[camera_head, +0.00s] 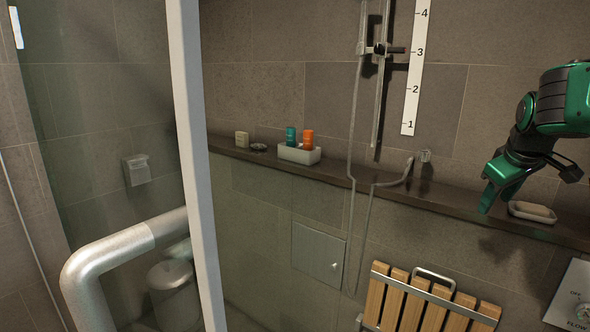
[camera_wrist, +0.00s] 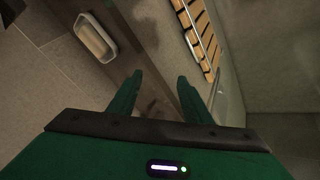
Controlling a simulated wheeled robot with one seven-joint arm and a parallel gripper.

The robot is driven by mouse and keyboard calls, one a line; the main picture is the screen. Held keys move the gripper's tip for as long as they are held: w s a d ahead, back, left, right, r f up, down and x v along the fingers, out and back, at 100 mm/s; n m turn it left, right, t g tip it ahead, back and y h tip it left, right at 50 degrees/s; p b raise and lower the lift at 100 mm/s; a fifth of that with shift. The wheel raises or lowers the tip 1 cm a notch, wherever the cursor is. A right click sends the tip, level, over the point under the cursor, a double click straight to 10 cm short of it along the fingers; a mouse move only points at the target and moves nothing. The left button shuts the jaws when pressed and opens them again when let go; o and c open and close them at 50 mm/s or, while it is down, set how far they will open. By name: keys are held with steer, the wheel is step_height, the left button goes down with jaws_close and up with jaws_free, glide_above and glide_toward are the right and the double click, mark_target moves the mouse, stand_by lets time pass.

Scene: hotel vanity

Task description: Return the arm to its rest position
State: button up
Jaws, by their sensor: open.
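My gripper (camera_head: 487,200) is green and hangs at the right of the head view, pointing down near the dark wall ledge, just left of a soap dish (camera_head: 532,212). In the wrist view its two fingers (camera_wrist: 158,90) are spread apart with nothing between them. My green and black arm (camera_head: 565,100) comes in from the right edge. The soap dish with a tan bar also shows in the wrist view (camera_wrist: 84,22), beyond the left finger and apart from it.
The dark ledge (camera_head: 440,200) runs along the tiled wall. A white tray (camera_head: 299,154) holds a teal and an orange container. A slatted wooden seat (camera_head: 425,303) is below. A shower rail and hose (camera_head: 352,150) stand left of my arm. A white-framed glass panel (camera_head: 190,120) is farther left.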

steer(key=s+a+f+m+g+y, duration=0.1)
steer(key=s+f+m+g, duration=0.1)
steer(key=s+f, duration=0.3)
steer(key=s+a+f+m+g+y, duration=0.1)
steer(key=s+f+m, duration=0.3)
steer(key=s, duration=0.9)
steer(key=s+a+f+m+g+y, duration=0.1)
steer(key=s+a+f+m+g, duration=0.1)
steer(key=s+f, duration=0.5)
steer(key=s+m, duration=0.1)
steer(key=s, duration=0.2)
steer(key=shift+a+f+m+g, duration=0.15)
steer(key=shift+f+m+g, duration=0.15)
steer(key=shift+g, duration=0.1)
